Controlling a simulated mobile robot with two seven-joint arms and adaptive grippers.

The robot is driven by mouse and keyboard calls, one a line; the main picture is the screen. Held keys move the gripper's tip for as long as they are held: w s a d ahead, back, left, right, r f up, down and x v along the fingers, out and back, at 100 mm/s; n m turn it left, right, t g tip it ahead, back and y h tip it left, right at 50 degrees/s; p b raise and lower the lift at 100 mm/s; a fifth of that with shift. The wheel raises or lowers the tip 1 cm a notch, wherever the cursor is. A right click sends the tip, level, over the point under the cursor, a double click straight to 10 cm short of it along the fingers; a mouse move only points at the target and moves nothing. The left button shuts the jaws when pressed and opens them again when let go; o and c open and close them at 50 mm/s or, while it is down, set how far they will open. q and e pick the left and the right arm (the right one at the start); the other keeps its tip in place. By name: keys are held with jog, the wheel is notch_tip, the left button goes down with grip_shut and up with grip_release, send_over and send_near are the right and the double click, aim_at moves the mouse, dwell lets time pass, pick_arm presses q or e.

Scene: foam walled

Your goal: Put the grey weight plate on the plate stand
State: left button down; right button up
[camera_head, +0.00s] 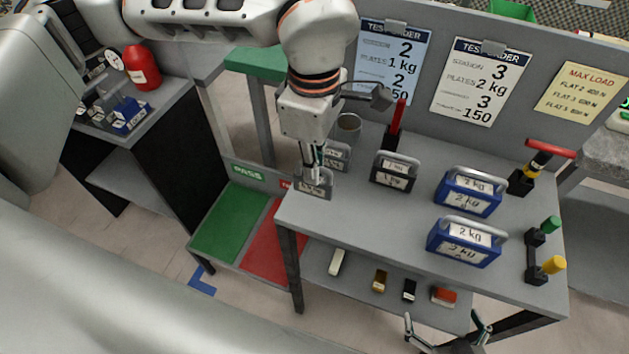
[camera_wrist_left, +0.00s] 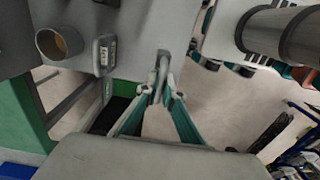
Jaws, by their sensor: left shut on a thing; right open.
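My left gripper (camera_head: 313,168) is shut on the handle of a grey weight plate (camera_head: 315,186) at the front left corner of the grey table. In the left wrist view the fingertips (camera_wrist_left: 161,92) close on this plate's grey handle (camera_wrist_left: 162,62). I cannot tell if the plate touches the tabletop. A second grey plate (camera_head: 338,158) stands just behind it; it also shows in the left wrist view (camera_wrist_left: 104,54). My right gripper (camera_head: 446,336) is open and empty, low in front of the table. I cannot tell for sure which thing is the plate stand.
A black plate (camera_head: 393,172) and two blue 2 kg plates (camera_head: 470,192) (camera_head: 464,242) stand on the grey table (camera_head: 345,215). A grey cup (camera_head: 348,126) is behind. Red- and green-handled tools are at right. A left bench holds a red canister (camera_head: 141,68) and a blue holder (camera_head: 127,115).

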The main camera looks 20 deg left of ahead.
pick_arm(q)
jog(key=shift+f, duration=2.3)
jog(key=shift+f, duration=0.15)
jog(key=c, duration=2.2)
grip_release()
jog(key=shift+c, duration=0.2)
jog(key=shift+o, duration=0.3)
